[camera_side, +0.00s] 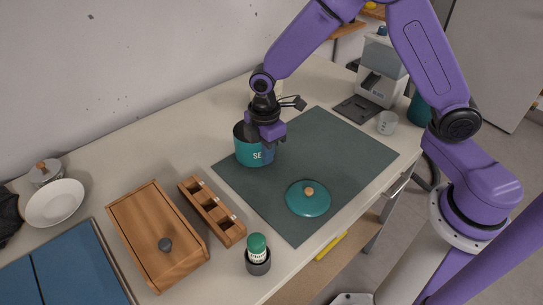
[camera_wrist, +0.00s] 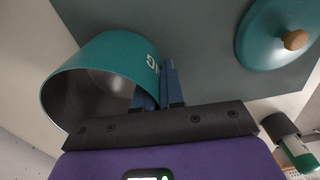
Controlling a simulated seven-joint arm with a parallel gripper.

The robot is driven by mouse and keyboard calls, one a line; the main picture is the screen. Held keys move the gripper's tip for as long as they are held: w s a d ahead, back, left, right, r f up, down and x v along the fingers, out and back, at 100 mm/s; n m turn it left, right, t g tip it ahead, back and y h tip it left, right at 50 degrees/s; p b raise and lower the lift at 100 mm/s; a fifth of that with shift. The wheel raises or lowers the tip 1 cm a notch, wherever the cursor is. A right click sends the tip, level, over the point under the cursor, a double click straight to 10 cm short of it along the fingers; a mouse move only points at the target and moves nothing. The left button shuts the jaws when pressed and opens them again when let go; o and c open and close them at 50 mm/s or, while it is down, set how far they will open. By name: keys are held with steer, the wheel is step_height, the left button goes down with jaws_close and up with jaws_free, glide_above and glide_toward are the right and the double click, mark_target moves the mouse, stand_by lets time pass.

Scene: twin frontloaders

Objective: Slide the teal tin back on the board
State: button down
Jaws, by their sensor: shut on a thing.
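The teal tin (camera_side: 252,152) stands upright and open-topped at the left back edge of the dark green board (camera_side: 330,150). In the wrist view the tin (camera_wrist: 118,58) shows its grey, empty-looking inside and part of white lettering. My gripper (camera_side: 270,140) is shut on the tin's wall on its right side. In the wrist view the blue fingers (camera_wrist: 160,88) sit at the rim, one inside and one outside. The teal lid (camera_side: 308,199) with a wooden knob lies on the board, apart from the tin. Whether the tin's base is fully on the board is hard to tell.
A wooden box (camera_side: 158,235) and a wooden divided rack (camera_side: 212,210) lie to the left. A green-capped jar (camera_side: 257,254) stands near the front edge. A grey cup (camera_side: 387,123) and a coffee grinder (camera_side: 382,70) are at the right back. The board's middle is clear.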

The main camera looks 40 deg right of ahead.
steer(key=shift+w, duration=7.05)
steer(key=c, duration=1.2)
jaws_free()
steer(key=shift+o, duration=0.2)
step_height(320, 180, up, 17)
steer(key=shift+r, duration=0.2)
steer(key=shift+s, duration=0.1)
